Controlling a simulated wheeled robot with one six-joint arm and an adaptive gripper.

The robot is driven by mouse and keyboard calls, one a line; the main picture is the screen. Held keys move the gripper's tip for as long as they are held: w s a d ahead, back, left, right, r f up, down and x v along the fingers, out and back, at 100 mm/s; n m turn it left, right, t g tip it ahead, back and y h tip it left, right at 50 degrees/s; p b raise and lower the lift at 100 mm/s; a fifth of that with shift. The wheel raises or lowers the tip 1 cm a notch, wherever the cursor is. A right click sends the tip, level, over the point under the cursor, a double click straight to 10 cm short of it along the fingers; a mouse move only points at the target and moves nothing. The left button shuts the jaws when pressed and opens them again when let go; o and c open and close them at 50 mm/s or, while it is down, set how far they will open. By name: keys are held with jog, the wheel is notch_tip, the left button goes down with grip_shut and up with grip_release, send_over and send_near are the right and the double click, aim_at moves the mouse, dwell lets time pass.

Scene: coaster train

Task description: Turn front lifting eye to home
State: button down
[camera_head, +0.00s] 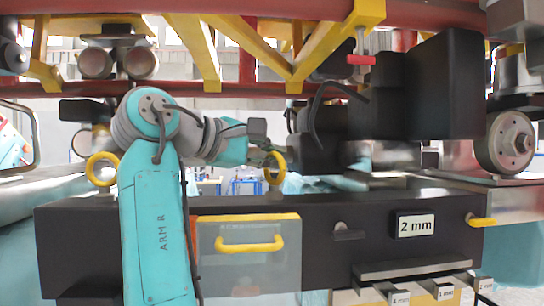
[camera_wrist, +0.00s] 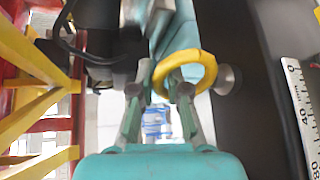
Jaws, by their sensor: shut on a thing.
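A yellow lifting eye (camera_head: 281,168) stands on top of the black beam, right of my arm in the head view. In the wrist view the same yellow ring (camera_wrist: 205,60) rises at the fingertips, its grey stub to the right on the dark beam. My gripper (camera_head: 264,158) is at this ring; in the wrist view its grey fingers (camera_wrist: 162,88) reach up to it, and it is shut on the ring. The ring's lower part is partly hidden by a finger. A second yellow lifting eye (camera_head: 102,168) stands farther left on the beam, apart from my gripper.
The black beam (camera_head: 340,215) carries a "2 mm" plate (camera_head: 415,225) and a clear cover with a yellow handle (camera_head: 248,246). Yellow struts (camera_head: 285,65) and red rails hang above. A black box with a cable (camera_head: 320,150) stands close right of the ring.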

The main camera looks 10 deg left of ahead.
jog(key=shift+w+r+m+g+h, duration=0.1)
jog(key=shift+r+m+g+h, duration=0.05)
jog(key=shift+m+g+h, duration=1.15)
jog(key=c, duration=1.2)
grip_release()
jog(key=shift+g, duration=0.3)
jog(key=shift+a, duration=0.1)
jog(key=v, duration=1.2)
